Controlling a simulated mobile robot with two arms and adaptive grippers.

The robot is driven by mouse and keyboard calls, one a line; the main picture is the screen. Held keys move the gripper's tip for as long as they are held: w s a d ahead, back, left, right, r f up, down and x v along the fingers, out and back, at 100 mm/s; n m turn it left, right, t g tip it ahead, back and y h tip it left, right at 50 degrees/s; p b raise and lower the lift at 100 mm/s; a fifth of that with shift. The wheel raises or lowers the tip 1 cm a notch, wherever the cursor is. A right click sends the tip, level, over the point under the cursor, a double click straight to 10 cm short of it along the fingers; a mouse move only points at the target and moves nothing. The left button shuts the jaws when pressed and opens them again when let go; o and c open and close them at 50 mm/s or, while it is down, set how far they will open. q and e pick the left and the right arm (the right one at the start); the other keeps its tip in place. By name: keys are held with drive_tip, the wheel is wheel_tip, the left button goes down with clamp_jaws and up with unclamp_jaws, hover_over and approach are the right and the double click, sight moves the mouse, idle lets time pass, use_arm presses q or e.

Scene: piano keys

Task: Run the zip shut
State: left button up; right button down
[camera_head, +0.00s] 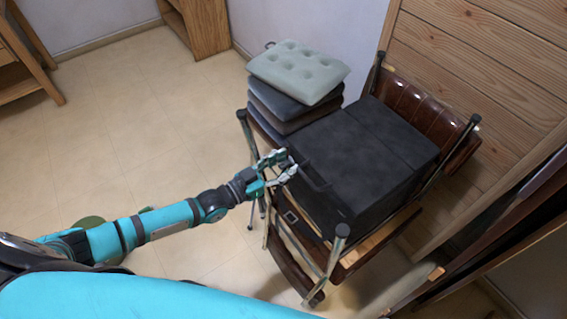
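A large dark grey fabric case (362,150) rests on a wooden chair with metal posts. A seam runs across its top, and its left side drops down in shadow. I cannot make out the zip or its pull at this size. My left gripper (289,164) is at the case's upper left edge, with its fingers pointing at it. The two fingers look spread, with a gap between them. I cannot tell whether they touch the case. My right gripper is out of view.
The chair (284,262) has upright posts and a brown padded back (424,108). Stacked cushions, with a pale tufted one (298,70) on top, stand behind the case. Wooden panelling (480,60) rises at the right. The tiled floor (130,130) is mostly open at left.

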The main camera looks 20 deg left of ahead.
sight(339, 211)
use_arm(q)
clamp_jaws()
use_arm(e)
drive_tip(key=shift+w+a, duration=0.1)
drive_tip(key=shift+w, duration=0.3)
use_arm(q)
drive_tip(key=shift+s, duration=0.1)
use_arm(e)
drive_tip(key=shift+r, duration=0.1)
